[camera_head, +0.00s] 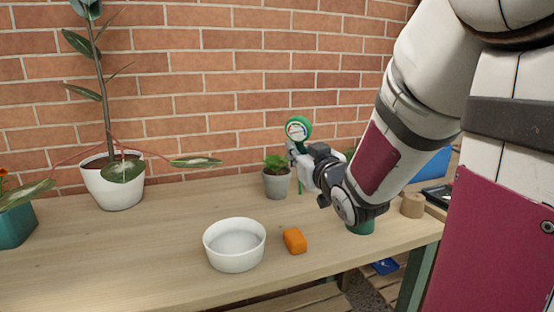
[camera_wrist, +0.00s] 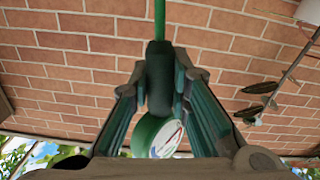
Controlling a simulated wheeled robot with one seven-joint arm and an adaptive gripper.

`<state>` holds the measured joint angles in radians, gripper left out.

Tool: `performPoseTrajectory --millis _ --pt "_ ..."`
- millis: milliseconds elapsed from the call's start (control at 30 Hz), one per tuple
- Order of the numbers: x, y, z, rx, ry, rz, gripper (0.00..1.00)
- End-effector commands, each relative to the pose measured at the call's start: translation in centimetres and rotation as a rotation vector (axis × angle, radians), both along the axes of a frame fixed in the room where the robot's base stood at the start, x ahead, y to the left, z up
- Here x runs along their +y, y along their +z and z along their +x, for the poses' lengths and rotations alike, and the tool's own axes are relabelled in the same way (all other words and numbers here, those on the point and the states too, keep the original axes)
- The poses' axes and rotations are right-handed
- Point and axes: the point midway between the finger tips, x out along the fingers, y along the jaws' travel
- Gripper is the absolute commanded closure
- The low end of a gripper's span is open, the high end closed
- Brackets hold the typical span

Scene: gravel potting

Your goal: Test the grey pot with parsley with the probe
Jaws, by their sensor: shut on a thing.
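The grey pot with a small green leafy plant (camera_head: 277,183) stands upright on the table near the brick wall. My gripper (camera_head: 298,152) is just to the right of it in the head view. The gripper is shut on the probe (camera_head: 298,129), which has a round green dial with a white face. The probe is upright, its thin green stem pointing down beside the pot's right side, apart from the soil. The stem's tip is hard to make out. In the wrist view the probe (camera_wrist: 159,80) sits between both fingers, and the pot is not visible.
A white bowl (camera_head: 234,255) and an orange block (camera_head: 294,240) lie in front. A tall plant in a white pot (camera_head: 113,188) and a teal planter (camera_head: 14,228) stand left. A green thing (camera_head: 361,227) and a brown roll (camera_head: 412,205) are near my arm. The table's left-middle is clear.

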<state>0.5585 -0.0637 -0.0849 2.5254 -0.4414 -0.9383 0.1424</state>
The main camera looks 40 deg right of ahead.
Motion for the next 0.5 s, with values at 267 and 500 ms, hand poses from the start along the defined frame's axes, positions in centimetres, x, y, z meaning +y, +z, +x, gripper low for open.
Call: performPoseTrajectory --millis 267,500 --pt "0.1 0.3 -0.6 0.0 -0.003 0.0 1.0" --pt "0.2 1.8 -0.6 -0.001 -0.002 -0.001 1.0"
